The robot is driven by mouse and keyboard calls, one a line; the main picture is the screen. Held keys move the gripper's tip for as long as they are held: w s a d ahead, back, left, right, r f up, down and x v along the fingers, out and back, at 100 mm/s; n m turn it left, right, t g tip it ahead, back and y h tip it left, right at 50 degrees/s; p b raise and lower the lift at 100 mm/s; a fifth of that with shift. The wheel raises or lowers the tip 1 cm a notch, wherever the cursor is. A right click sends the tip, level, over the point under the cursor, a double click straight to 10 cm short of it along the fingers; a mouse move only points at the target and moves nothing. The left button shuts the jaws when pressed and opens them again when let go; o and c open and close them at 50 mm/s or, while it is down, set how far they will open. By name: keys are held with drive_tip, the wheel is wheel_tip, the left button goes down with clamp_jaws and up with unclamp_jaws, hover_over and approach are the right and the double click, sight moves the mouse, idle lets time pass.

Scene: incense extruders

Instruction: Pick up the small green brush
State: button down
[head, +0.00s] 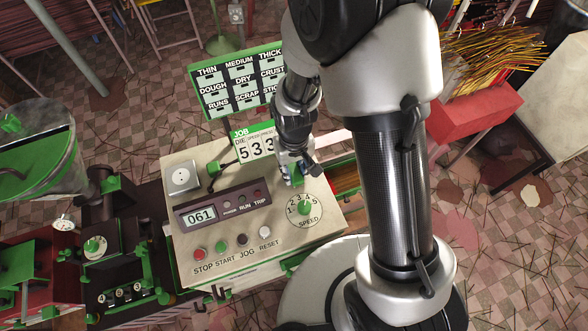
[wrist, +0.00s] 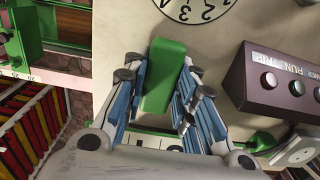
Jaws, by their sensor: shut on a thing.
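My gripper (wrist: 160,80) has its blue-padded fingers on both sides of a green block-like piece, the small green brush (wrist: 165,62), and is shut on it. The brush's bristles are not discernible. In the head view my gripper (head: 297,170) is over the upper right part of the beige control panel (head: 225,262), just above the speed dial (head: 305,208). A bit of the green brush (head: 297,177) shows there by the fingers. I cannot tell whether the brush touches the panel.
The panel carries a dark display box (head: 220,207) reading 061, a row of buttons (head: 242,239) and a white socket plate (head: 183,178). A job sign (head: 256,146) and a green label board (head: 240,80) stand behind. A red bin (head: 480,115) holds sticks at right.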

sight(294, 170)
wheel_tip(294, 170, up, 20)
drive_tip(key=p, duration=0.2)
drive_tip(key=shift+f, duration=0.15)
